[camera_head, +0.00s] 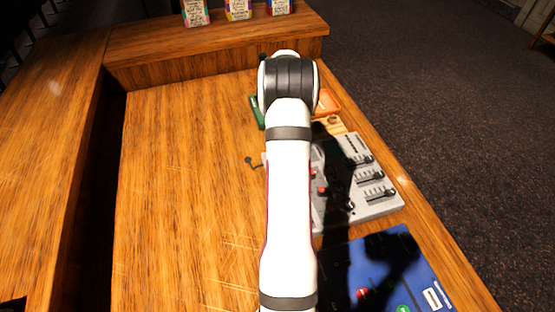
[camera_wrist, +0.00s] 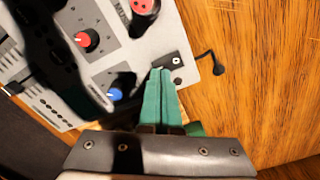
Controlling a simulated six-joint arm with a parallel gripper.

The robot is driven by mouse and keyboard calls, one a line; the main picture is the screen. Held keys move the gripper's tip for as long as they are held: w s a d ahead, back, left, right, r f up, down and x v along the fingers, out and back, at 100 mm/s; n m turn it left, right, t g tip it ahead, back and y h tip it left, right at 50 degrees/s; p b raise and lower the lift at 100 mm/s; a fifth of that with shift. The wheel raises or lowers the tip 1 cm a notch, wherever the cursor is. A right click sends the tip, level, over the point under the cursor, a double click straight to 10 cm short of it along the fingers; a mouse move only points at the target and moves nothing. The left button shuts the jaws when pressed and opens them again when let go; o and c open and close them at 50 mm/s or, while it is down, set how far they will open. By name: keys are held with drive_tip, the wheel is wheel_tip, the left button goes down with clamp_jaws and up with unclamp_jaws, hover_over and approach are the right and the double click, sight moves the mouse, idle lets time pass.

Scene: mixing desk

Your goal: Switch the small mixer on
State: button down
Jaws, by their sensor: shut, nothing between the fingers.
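The small grey mixer (camera_head: 383,204) lies right of my arm in the head view, with black sliders and a red knob. My arm and its shadow cover part of it. In the wrist view the mixer (camera_wrist: 185,38) shows red knobs (camera_wrist: 87,40) and a blue knob (camera_wrist: 115,94). A small dark panel with a light round detail (camera_wrist: 176,61) sits near its edge. My gripper (camera_wrist: 161,71) has teal fingers, shut and empty, with the tips right beside this panel. I cannot tell whether they touch it. My gripper is hidden behind my arm in the head view.
A blue panel (camera_head: 385,252) with red and green buttons lies nearer on the desk. An orange item (camera_head: 327,101) and a green item (camera_head: 257,112) lie beyond the mixer. A thin black piece (camera_head: 250,160) sticks out left of my arm. The desk's left side (camera_head: 180,190) is clear.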

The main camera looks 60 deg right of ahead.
drive_tip(key=shift+f, duration=0.95)
idle(0.3)
drive_tip(key=shift+r, duration=3.55)
drive_tip(key=w+a+r+n, duration=0.2)
drive_tip(key=a+r, duration=0.2)
drive_tip(key=a, duration=0.5)
drive_tip(key=w+a+r+n, duration=0.1)
drive_tip(key=a+r, duration=0.3)
drive_tip(key=a, duration=0.6)
drive_tip(key=w+a+r+n, duration=0.2)
drive_tip(key=a+r, duration=0.1)
drive_tip(key=a, duration=0.6)
drive_tip(key=s+a+n+y, duration=0.1)
drive_tip(key=s+a+n, duration=0.3)
drive_tip(key=s+a, duration=1)
drive_tip(key=a+f, duration=0.1)
drive_tip(key=a, duration=0.2)
drive_tip(key=shift+s+a+y, duration=0.35)
drive_tip(key=shift+a+y, duration=0.05)
